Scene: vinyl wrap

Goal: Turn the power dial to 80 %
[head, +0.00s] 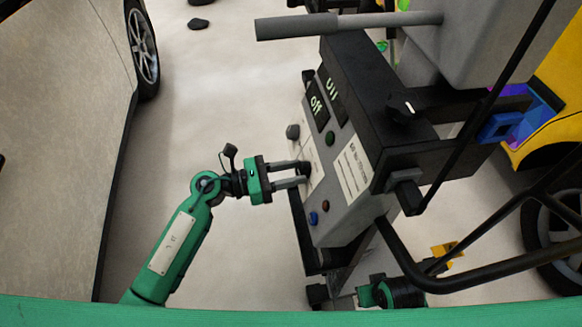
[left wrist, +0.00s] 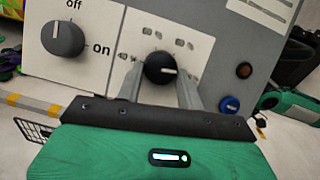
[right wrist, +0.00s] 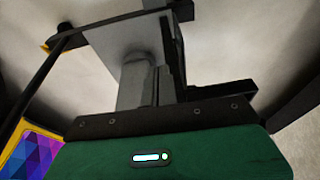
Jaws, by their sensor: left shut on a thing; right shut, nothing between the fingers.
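The power dial (left wrist: 160,68) is a round black knob with a white pointer mark on a white label plate.
A grey off/on knob (left wrist: 63,40) sits left of the dial. A red button (left wrist: 244,70) and blue button (left wrist: 230,104) are on its right. A black frame bar (head: 450,282) crosses low right. A car (head: 70,120) stands at left, with clear floor between.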

